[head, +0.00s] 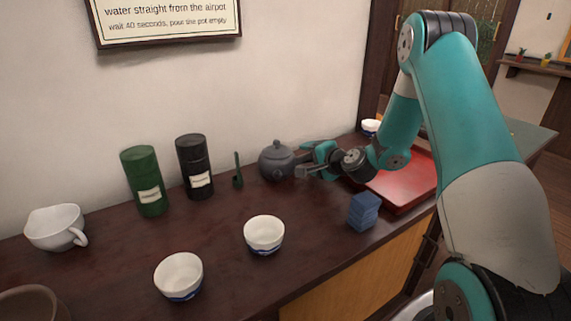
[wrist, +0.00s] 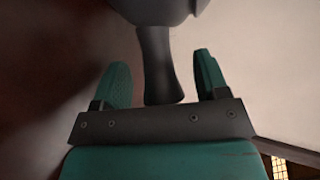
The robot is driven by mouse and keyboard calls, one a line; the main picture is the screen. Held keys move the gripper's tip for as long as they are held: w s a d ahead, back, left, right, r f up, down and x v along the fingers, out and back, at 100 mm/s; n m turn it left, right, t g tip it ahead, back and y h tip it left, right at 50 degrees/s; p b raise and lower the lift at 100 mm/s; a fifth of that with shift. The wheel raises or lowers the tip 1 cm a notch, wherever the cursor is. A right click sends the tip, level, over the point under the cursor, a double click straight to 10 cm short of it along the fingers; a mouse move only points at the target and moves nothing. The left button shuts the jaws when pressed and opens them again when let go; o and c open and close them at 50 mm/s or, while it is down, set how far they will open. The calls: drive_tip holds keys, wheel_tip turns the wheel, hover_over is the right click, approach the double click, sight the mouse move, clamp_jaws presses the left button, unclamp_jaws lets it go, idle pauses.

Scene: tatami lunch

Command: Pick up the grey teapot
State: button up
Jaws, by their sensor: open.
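The grey teapot (head: 276,161) stands upright on the dark wooden counter, close to the wall, in the head view. My gripper (head: 306,163) is just to its right, at the handle side. In the wrist view, the dark teapot handle (wrist: 157,65) runs between my two teal fingers (wrist: 162,80), with a gap visible on each side. The fingers are open and not clamped on the handle. Only the lower edge of the teapot body shows at the top of the wrist view.
A green canister (head: 145,182), a black canister (head: 195,168) and a small green scoop-like item (head: 238,172) stand left of the teapot. Two white bowls (head: 264,233) (head: 180,275) sit in front.

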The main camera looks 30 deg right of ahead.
drive_tip(key=shift+w+f, duration=0.15)
drive_tip(key=shift+w, duration=0.3)
drive_tip(key=shift+c, duration=0.2)
clamp_jaws()
